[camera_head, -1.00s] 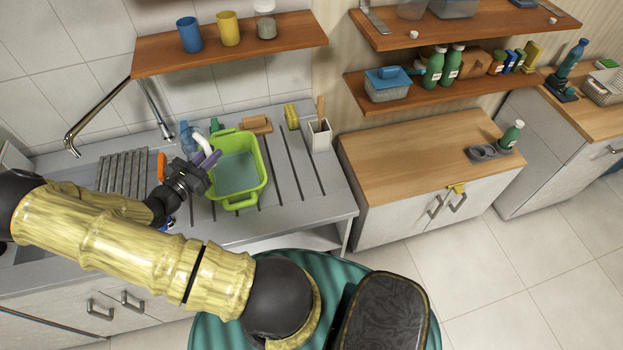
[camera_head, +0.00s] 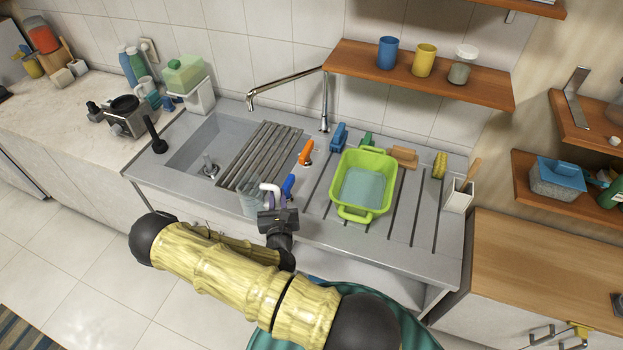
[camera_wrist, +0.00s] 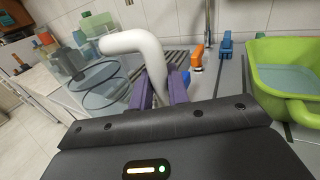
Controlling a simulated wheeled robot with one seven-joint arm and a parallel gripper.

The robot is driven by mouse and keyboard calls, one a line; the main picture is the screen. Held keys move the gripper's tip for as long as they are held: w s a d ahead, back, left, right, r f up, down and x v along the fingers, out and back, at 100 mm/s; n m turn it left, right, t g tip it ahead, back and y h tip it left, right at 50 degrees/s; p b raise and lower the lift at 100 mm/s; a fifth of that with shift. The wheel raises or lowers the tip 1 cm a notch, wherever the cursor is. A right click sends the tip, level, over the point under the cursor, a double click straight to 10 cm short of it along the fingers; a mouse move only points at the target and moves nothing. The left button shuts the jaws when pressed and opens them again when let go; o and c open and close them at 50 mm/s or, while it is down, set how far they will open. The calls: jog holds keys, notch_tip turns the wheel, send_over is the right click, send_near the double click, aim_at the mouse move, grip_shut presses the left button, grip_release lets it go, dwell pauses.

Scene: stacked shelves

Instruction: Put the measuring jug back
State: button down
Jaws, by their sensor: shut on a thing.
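The measuring jug (camera_head: 250,201) is clear, with a white handle (camera_head: 271,188). In the head view it is at the front edge of the sink counter, left of the green tub. In the wrist view the clear jug body (camera_wrist: 98,88) is at the left, and the white bent handle (camera_wrist: 140,44) runs between the purple fingers. My gripper (camera_head: 277,203) is shut on that handle; its fingers also show in the wrist view (camera_wrist: 160,90). The jug seems upright; I cannot tell whether it touches the counter.
A green tub (camera_head: 344,202) with water stands right of my gripper. A slatted rack (camera_head: 262,157) spans part of the sink (camera_head: 190,158). An orange-handled brush (camera_head: 306,151) and a blue item (camera_head: 339,137) stand behind. A shelf (camera_head: 460,92) with cups hangs above right.

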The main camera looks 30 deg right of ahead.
jog(key=s+a+f+n+y+b, duration=0.1)
jog(key=a+f+n+y+b, duration=0.1)
jog(key=f, duration=0.6)
jog(key=s+a+f+n+t+y+b, duration=0.1)
jog(key=a+f+n+y+b, duration=0.2)
jog(key=a+f+y+b, duration=0.2)
notch_tip(320, 180, down, 3)
jog(key=shift+a+r+t+y+b, duration=0.15)
jog(key=shift+a+t+y+b, duration=0.25)
jog(key=shift+b, duration=0.55)
jog(key=shift+s+a, duration=0.1)
jog(key=shift+s, duration=0.05)
jog(key=shift+a, duration=0.1)
